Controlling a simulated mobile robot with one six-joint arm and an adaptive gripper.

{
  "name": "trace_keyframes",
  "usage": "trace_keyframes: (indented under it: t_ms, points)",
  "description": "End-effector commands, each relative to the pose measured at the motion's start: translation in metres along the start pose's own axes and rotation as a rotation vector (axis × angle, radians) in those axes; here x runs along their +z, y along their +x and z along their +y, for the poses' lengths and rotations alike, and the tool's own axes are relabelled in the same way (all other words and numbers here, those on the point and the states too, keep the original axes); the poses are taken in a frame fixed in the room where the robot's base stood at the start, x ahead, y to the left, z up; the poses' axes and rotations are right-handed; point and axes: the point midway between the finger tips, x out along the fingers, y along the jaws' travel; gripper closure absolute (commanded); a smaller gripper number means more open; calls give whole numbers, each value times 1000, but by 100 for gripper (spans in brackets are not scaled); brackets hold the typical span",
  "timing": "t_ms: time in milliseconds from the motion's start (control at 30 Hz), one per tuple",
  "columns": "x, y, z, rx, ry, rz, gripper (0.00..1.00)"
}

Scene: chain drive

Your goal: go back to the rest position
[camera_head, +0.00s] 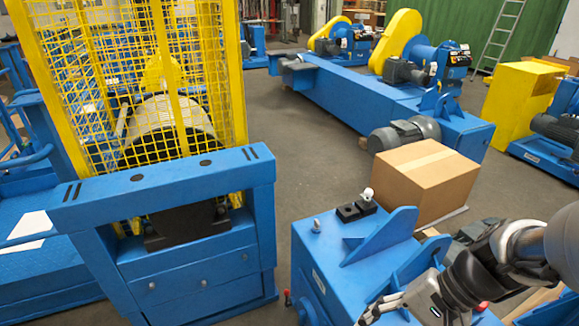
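My gripper (376,307) is at the lower right, at the end of my dark and grey arm that comes in from the right edge. It points left and down, in front of the blue machine base (345,272). Its fingers are small and partly lost against the blue, so I cannot tell whether they are open or shut. I see no object held in it.
A cardboard box (425,180) stands behind the blue base, near my arm. Upright blue fins (385,237) rise from the base beside my gripper. A yellow mesh guard (150,80) on a blue frame (165,190) stands left. Grey floor (300,150) is open between.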

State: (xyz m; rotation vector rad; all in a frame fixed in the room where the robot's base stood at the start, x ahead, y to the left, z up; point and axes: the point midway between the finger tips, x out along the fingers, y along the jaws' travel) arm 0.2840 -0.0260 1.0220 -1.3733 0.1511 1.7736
Motion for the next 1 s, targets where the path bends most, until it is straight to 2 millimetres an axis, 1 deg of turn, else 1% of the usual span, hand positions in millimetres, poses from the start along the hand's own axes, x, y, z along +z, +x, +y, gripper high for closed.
trace_keyframes:
  t_ms: [33, 200, 300, 400, 500, 600, 867, 900, 1000]
  points:
    - [14, -4, -6, 60, -93, 49, 46]
    - [48, -20, -13, 231, -380, 224, 46]
    - [62, -30, -16, 302, -541, 338, 46]
    - [72, -40, -18, 349, -672, 447, 46]
    - [77, -49, -19, 376, -759, 535, 46]
    - [79, -54, -19, 390, -810, 590, 46]
    - [80, -58, -19, 396, -830, 618, 46]
    - [80, -58, -19, 396, -830, 618, 47]
    - [80, -58, -19, 396, -829, 617, 53]
